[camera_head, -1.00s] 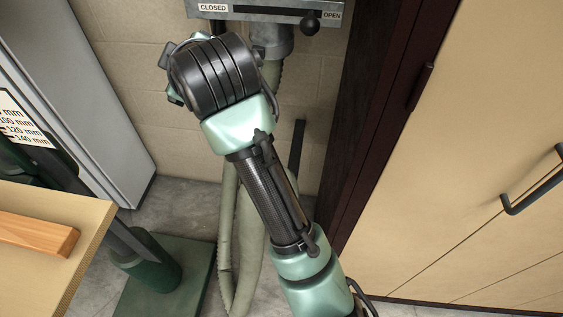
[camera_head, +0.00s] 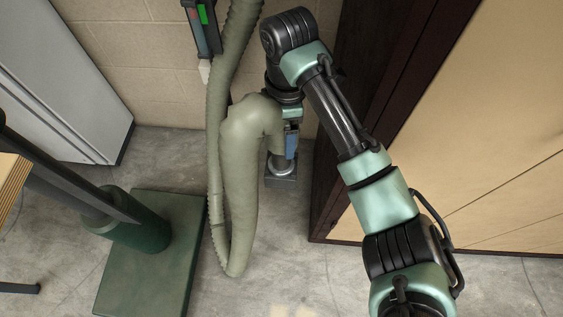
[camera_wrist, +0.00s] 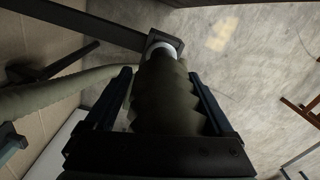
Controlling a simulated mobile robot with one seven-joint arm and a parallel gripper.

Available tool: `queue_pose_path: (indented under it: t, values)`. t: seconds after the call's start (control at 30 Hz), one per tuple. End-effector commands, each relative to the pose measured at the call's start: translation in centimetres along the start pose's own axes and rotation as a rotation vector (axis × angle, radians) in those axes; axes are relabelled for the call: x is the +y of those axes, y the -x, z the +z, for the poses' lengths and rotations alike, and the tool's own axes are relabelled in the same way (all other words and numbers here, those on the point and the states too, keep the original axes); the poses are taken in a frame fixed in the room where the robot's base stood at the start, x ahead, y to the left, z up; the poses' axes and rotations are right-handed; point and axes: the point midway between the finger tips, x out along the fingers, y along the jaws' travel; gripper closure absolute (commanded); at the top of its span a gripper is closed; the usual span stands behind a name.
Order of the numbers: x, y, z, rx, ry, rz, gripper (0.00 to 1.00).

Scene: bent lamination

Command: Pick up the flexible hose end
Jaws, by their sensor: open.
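The grey-green flexible hose (camera_head: 240,190) hangs in a long loop and bends over at the top, beside my gripper. Its end (camera_head: 282,168) points down, with a metallic collar and a dark square piece at the tip. In the wrist view the ribbed hose end (camera_wrist: 165,95) lies between the two fingers of my gripper (camera_wrist: 161,75), with a pale ring and the dark square piece beyond the fingertips. My gripper (camera_head: 291,142) is open around the hose, pointing down; its far finger is hidden in the head view. I cannot tell whether either finger touches the hose.
A wooden cabinet (camera_head: 500,150) with a dark frame is close on the right. A block wall (camera_head: 150,60) is behind. Grey floor (camera_head: 290,250) is clear in front.

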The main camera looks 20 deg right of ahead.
Motion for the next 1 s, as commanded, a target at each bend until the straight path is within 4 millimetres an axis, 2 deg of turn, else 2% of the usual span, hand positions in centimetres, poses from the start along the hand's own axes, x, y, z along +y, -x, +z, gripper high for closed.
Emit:
queue_pose_path:
  t: [0.03,0.13,0.47,0.8,1.0]
  values:
    - [0.0,-1.4,0.0,0.0,0.0,0.001,0.12]
    - [0.0,-2.5,0.0,0.0,-0.001,0.002,0.12]
    - [0.0,-3.7,-0.1,-0.001,0.0,0.003,0.12]
    - [-0.5,-7.5,-0.7,-0.001,-0.001,0.002,0.12]
    - [-0.5,-8.3,-0.8,-0.001,-0.001,0.002,0.12]
